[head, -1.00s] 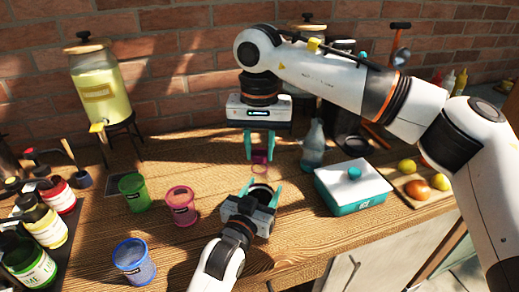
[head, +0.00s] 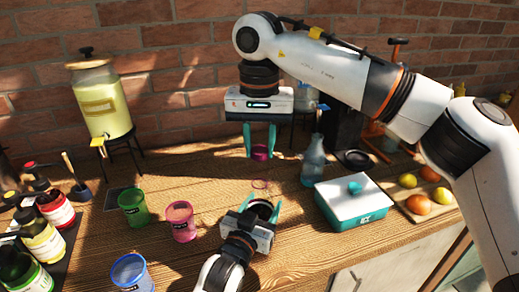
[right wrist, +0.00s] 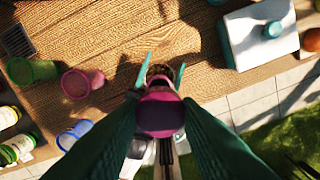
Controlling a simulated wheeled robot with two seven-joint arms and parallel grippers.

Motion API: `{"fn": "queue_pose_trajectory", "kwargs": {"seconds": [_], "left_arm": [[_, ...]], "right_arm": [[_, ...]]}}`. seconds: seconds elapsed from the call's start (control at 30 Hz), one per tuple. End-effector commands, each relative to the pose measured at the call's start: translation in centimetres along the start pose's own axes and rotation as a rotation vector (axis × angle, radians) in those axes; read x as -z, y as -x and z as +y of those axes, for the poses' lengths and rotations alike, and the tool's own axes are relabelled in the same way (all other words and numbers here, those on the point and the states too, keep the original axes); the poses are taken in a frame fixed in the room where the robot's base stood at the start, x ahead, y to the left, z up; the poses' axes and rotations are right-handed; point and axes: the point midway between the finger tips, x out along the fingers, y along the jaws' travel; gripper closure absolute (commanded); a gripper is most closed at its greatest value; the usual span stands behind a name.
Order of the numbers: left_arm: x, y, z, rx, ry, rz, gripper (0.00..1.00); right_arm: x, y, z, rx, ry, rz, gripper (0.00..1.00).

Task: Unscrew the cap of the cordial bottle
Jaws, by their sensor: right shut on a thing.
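My right gripper (head: 260,153) points straight down and is shut on a magenta cap (head: 261,153). In the right wrist view the cap (right wrist: 160,113) fills the space between its teal fingers. Below the cap, with a gap between, a thin pink ring (head: 261,184) shows above my left gripper (head: 262,208). The left fingers stand apart on either side of a round brownish thing (right wrist: 160,75), seen from above in the wrist view. It may be the cordial bottle; its body is mostly hidden, and finger contact cannot be made out.
A clear bottle (head: 314,165) and a white and teal box (head: 350,208) stand to the right. Green (head: 134,208), pink (head: 181,222) and blue (head: 132,272) cups stand to the left. A drink dispenser (head: 101,105) is at the back left. Fruit lies on a board at the right.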

Motion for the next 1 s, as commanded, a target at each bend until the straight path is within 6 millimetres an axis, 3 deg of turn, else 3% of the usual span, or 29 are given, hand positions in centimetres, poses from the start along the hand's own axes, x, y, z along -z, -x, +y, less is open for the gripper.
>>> {"fn": "queue_pose_trajectory", "kwargs": {"seconds": [0.03,0.07,0.2,0.57,0.67,1.0], "left_arm": [[0.3,0.0,0.0,0.000,-0.001,0.008,1.00],[0.3,0.0,0.0,0.000,-0.001,0.008,0.41],[0.2,0.0,0.0,0.000,0.000,0.006,0.18],[0.2,0.5,0.0,0.000,0.000,0.003,0.17],[0.3,1.7,0.0,0.000,0.000,0.004,0.17],[0.3,8.8,0.0,0.000,0.000,0.005,0.17]], "right_arm": [[0.0,-0.1,0.0,0.000,0.000,0.000,0.97],[0.0,-0.1,0.0,0.000,0.000,0.000,0.97],[0.0,-0.1,0.0,0.000,0.000,0.000,0.97],[0.0,-0.1,0.0,0.000,0.000,0.000,0.97],[0.0,-0.3,0.0,0.000,0.000,0.000,0.97],[0.0,-1.1,0.0,0.000,0.000,0.000,0.97]]}}
